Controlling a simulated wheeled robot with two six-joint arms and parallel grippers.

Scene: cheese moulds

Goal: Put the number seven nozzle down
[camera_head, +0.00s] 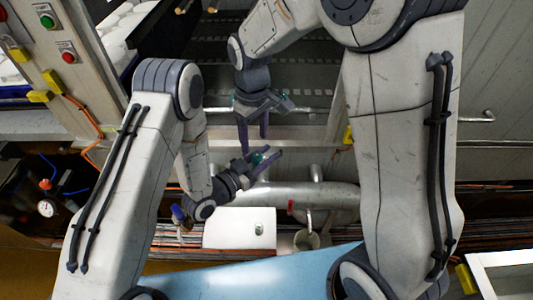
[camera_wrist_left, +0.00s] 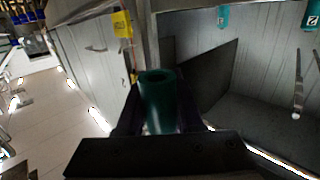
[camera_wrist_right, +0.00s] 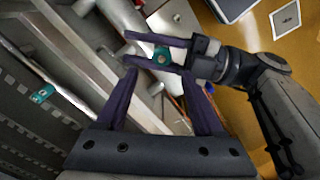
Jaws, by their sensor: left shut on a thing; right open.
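A dark green tubular nozzle (camera_wrist_left: 160,103) is upright between the fingers of my left gripper (camera_wrist_left: 152,118) in the left wrist view; no number is legible on it. In the head view my left gripper (camera_head: 265,155) is shut on this nozzle near the middle of the picture. In the right wrist view the nozzle's round end (camera_wrist_right: 161,56) shows between the left fingers. My right gripper (camera_head: 254,143) is open and empty, with its fingers close to the left gripper; the right wrist view shows a gap between its fingers (camera_wrist_right: 158,92).
A metal pipe (camera_head: 330,195) and a white box (camera_head: 240,242) lie below the grippers in the head view. Teal tags or pieces (camera_wrist_left: 223,16) (camera_wrist_left: 312,15) hang near the top of the left wrist view. Another teal piece (camera_wrist_right: 42,93) is on a rail.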

